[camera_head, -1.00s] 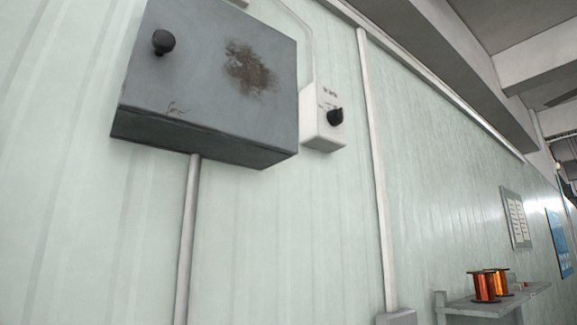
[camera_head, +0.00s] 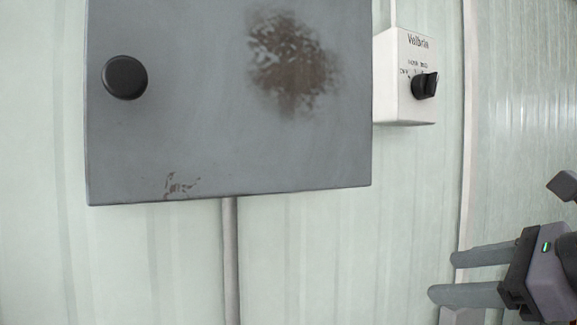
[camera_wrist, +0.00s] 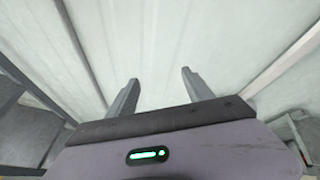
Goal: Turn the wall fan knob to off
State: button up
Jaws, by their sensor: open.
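The wall fan control is a small white box (camera_head: 394,88) on the wall, with the print "Valbrin" at its top. Its black knob (camera_head: 425,86) sticks out from the front, with small marks around it too small to read. My gripper (camera_head: 441,275) is at the lower right of the head view, below and to the right of the knob and apart from it. Its two grey fingers point left, spread and empty. In the wrist view my gripper (camera_wrist: 160,85) is open before bare wall. The knob does not show in the wrist view.
A large grey metal cabinet (camera_head: 200,120) with a round black handle (camera_head: 125,77) and a rust patch stands out from the wall, just left of the white box. A conduit (camera_head: 230,260) runs down beneath it. The wall (camera_head: 330,260) below the box is clear.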

jog(key=s+d+r+m+t+p, duration=0.2)
jog(key=d+r+p, duration=0.15)
jog(key=r, duration=1.05)
jog(key=m+t+y+p, duration=0.1)
jog(key=m+t+p, duration=0.2)
jog(key=p, duration=0.1)
send_near(436, 86)
jog(key=p+x, duration=0.4)
jog(key=x, duration=0.5)
jog(key=shift+w+a, duration=0.2)
jog(key=shift+w, duration=0.05)
grip_shut()
